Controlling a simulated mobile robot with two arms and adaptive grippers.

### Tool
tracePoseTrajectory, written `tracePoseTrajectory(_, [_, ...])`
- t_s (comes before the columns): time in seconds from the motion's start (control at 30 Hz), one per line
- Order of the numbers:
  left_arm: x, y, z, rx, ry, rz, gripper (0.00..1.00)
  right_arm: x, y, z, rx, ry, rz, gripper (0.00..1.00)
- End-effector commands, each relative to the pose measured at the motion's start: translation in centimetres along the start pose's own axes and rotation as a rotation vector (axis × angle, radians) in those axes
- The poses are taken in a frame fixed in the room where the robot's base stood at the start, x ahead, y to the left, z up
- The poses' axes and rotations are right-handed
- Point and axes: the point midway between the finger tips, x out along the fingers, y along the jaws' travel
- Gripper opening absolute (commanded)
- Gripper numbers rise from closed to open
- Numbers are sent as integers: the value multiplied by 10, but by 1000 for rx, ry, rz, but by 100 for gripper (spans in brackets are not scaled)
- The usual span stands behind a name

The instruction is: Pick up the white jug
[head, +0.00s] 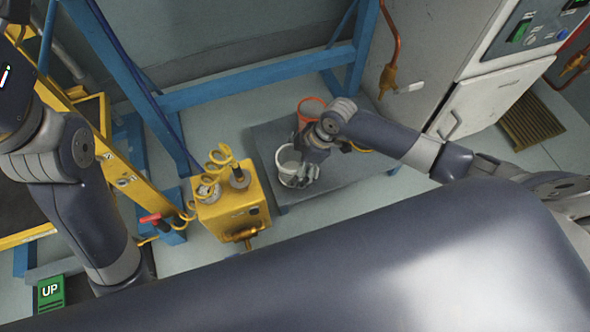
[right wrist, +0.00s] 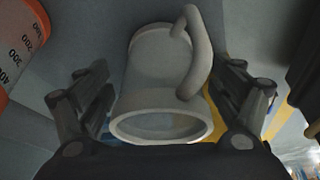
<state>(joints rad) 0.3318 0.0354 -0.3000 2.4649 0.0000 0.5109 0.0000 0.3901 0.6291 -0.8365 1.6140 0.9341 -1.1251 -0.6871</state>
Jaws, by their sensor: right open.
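The white jug (head: 285,158) stands on a low grey table in the head view, partly covered by my right gripper (head: 303,172). In the right wrist view the jug (right wrist: 150,70) fills the middle, its round mouth toward the camera and its curved handle at the upper right. My right gripper (right wrist: 163,92) is open, with one finger on each side of the jug. A gap seems to show beside each finger; contact cannot be told. My left arm shows at the left of the head view, but its gripper does not.
An orange container (head: 311,105) stands behind the jug; its numbered side (right wrist: 18,48) shows in the wrist view. The grey table (head: 345,185) is clear at front right. A yellow box (head: 230,212) with a coiled hose stands left of it. Blue frame bars (head: 255,78) run behind.

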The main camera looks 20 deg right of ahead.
Motion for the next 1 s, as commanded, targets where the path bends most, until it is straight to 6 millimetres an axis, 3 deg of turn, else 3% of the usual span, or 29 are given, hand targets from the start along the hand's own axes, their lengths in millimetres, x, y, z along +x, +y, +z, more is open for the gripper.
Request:
tracePoseTrajectory(0.2, [1,0,0,0,0,0,50,0,0,0,0,0,1,86])
tracePoseTrajectory(0.43, [0,0,0,0,0,0,50,0,0,0,0,0,1,35])
tracePoseTrajectory(1.0, [6,-1,0,-2,2,-3,50,-11,1,-5,-1,0,1,34])
